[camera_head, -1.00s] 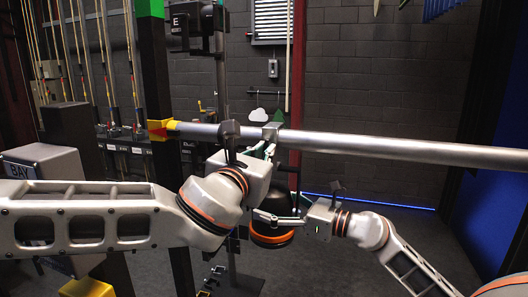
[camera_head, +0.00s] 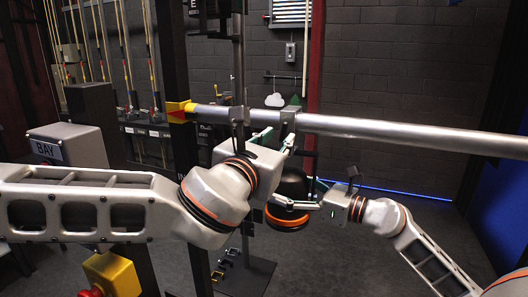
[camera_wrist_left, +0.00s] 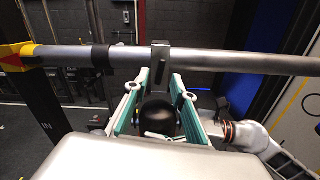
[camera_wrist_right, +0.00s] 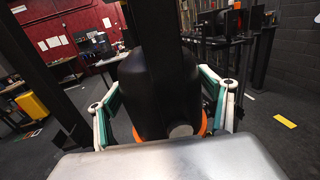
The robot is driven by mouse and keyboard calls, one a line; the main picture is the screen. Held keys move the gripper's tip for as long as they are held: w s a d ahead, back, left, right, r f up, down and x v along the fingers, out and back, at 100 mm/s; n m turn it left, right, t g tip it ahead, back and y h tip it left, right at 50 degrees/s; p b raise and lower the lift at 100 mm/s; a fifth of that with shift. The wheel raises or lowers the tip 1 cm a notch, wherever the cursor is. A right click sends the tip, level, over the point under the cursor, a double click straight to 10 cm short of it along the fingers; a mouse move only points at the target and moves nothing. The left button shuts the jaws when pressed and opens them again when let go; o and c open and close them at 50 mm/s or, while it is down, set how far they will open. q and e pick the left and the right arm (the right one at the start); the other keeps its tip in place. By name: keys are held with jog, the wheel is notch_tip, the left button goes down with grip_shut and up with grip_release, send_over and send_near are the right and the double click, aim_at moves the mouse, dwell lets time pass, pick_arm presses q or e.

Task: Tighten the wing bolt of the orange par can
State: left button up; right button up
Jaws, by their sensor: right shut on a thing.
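The orange par can (camera_head: 287,222), black with an orange ring, hangs below a silver pipe; its black body fills the middle of the right wrist view (camera_wrist_right: 160,90). My right gripper (camera_head: 292,205) is shut on the can, one finger on each side. The dark hook clamp (camera_head: 289,117) sits over the pipe above the can and also shows in the left wrist view (camera_wrist_left: 160,62). My left gripper (camera_wrist_left: 159,90) is open just below the clamp, its green-lined fingers spread either side above the can. I cannot make out the wing bolt.
The silver pipe (camera_head: 400,135) crosses the view above both grippers, with a yellow end cap (camera_head: 178,111) at left. A second dark clamp (camera_head: 238,116) is on the pipe left of the first. A grey BAY box (camera_head: 72,146) stands at left. The floor at right is clear.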

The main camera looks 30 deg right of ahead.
aim_at(285, 131)
pick_arm(q)
jog(key=v, duration=0.8)
jog(key=shift+s+a, duration=0.2)
jog(key=shift+a, duration=0.1)
jog(key=x, duration=1.1)
jog(key=shift+d+r, duration=0.2)
jog(key=shift+r, duration=0.1)
grip_shut()
